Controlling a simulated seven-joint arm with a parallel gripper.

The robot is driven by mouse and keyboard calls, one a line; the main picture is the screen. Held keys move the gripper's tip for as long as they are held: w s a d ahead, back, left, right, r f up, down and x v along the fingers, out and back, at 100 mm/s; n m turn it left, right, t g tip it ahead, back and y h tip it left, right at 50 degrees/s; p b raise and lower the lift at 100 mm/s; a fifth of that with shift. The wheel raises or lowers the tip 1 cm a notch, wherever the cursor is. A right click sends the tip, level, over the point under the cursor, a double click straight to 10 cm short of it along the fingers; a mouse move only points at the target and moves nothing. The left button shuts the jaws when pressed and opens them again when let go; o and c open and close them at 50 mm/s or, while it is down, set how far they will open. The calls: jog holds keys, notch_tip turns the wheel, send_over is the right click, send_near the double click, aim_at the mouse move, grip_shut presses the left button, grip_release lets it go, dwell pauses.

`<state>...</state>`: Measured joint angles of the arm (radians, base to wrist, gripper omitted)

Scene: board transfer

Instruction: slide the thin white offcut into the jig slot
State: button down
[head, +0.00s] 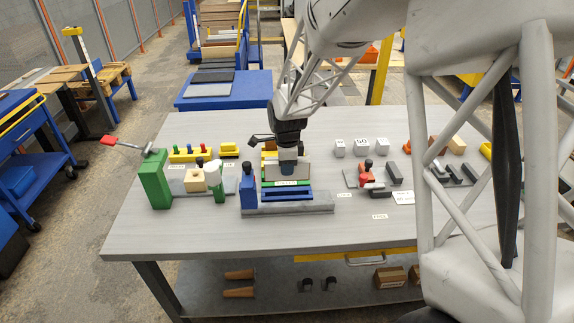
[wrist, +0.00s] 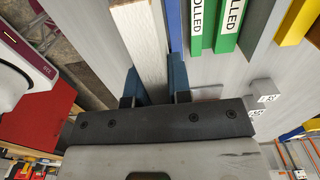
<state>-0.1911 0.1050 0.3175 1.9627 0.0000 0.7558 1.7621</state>
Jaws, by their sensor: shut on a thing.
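My gripper (wrist: 154,85) is shut on the white offcut (wrist: 143,40), a thin pale board standing between its two dark blue fingers in the wrist view. In the head view my gripper (head: 287,166) is low over the middle of the bench, and the board (head: 301,171) shows at its fingers. Just in front are a green strip with a white label (head: 286,183) and a blue fixture (head: 290,194) on a grey base (head: 295,209). I cannot make out the jig slot or tell whether the board's lower edge is in it.
A blue upright block (head: 248,187) with a black knob stands close left of the fixture. A green clamp (head: 154,180) stands farther left. Small white blocks (head: 361,147) and a red clamp piece (head: 366,176) lie to the right. The bench front (head: 250,235) is clear.

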aim_at(287, 179)
jog(key=shift+f, duration=2.55)
jog(key=shift+f, duration=1.75)
dwell(0.6)
jog(key=shift+r, duration=0.8)
jog(key=shift+r, duration=0.6)
dwell(1.7)
